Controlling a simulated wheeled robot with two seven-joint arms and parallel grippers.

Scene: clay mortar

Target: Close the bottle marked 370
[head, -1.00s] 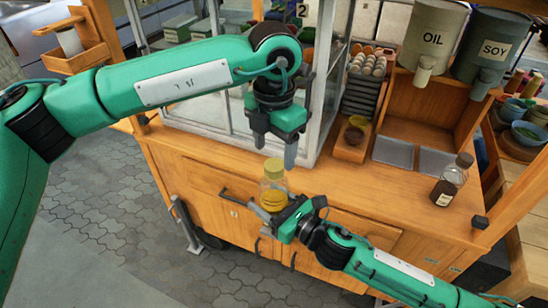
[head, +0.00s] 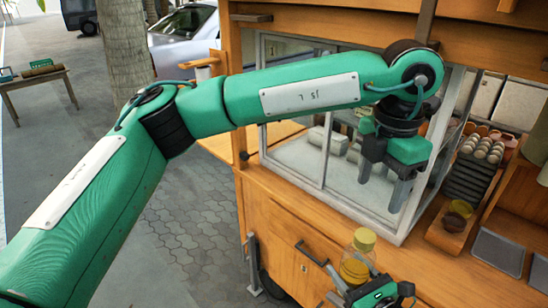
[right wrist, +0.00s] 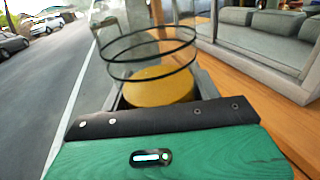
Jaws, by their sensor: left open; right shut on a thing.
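A clear bottle of yellow liquid (head: 356,268) stands roughly upright in front of the wooden cart, near the bottom of the head view. Its top (head: 364,239) looks yellow, and I cannot tell whether that is a cap. I can read no 370 on it. My right gripper (head: 354,287) is shut on the bottle's lower part. In the right wrist view the yellow liquid (right wrist: 160,88) shows beyond my gripper, with dark rings around the clear upper part. My left gripper (head: 384,186) is open, pointing down above the bottle and apart from it, with nothing seen between its fingers.
The cart's glass case (head: 300,150) stands just behind my left gripper. A metal handle (head: 311,254) on the cart front is left of the bottle. A stack of dark trays (head: 468,180) and a grey tray (head: 497,252) are at the right. Paved ground lies open at the left.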

